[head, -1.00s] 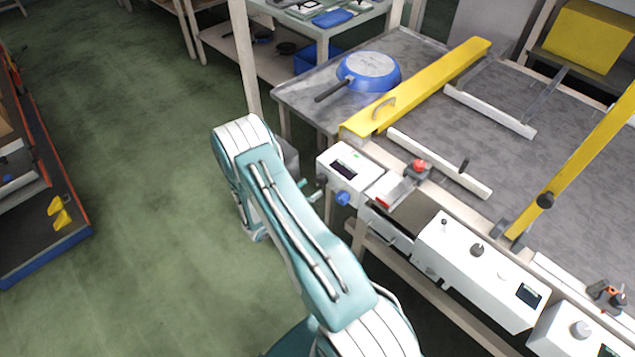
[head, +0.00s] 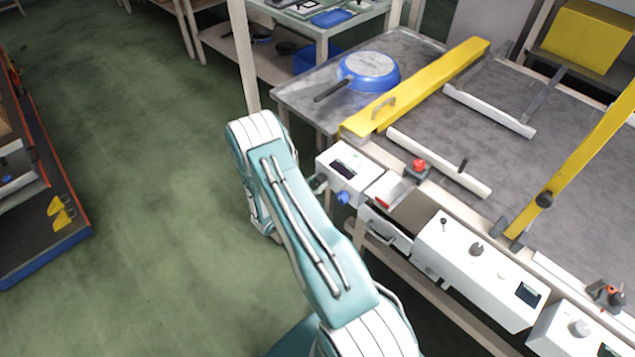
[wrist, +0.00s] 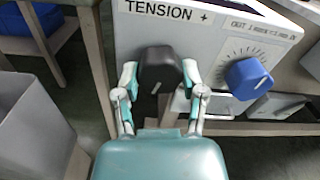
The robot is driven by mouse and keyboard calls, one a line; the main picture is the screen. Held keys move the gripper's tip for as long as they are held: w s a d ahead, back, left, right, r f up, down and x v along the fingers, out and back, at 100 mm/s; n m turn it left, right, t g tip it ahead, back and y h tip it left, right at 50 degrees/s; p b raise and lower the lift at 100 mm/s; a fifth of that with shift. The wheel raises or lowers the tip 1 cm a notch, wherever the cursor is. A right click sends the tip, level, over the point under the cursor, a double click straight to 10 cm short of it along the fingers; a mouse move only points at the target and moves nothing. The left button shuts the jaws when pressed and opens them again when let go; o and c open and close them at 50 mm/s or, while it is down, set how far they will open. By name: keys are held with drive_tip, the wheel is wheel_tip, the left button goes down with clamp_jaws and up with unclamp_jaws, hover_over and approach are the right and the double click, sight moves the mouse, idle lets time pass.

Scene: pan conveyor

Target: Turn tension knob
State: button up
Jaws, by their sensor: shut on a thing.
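The tension knob (wrist: 161,72) is a black dial below the "TENSION +" label on the front of a white control box, in the wrist view. The box (head: 336,178) also shows in the head view, at the left front corner of the conveyor table. My gripper (wrist: 160,84) has one finger on each side of the black knob and is shut on it. A white pointer line shows on the knob's face. A blue knob (wrist: 247,78) with a printed scale is to its right.
A blue pan (head: 370,72) lies upside down on the grey table (head: 430,50). A yellow rail (head: 420,85) with a handle runs beside it. A red button (head: 418,166) sits right of the box. A drawer handle (head: 378,236) is below. The green floor at left is clear.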

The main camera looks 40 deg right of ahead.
drive_tip(key=shift+w+m, duration=0.1)
drive_tip(key=shift+m, duration=0.2)
drive_tip(key=shift+r+m, duration=0.1)
drive_tip(key=shift+m, duration=2.4)
drive_tip(key=o, duration=1.2)
drive_tip(key=shift+c, duration=0.2)
drive_tip(key=a, duration=1.2)
drive_tip(key=shift+s, duration=0.3)
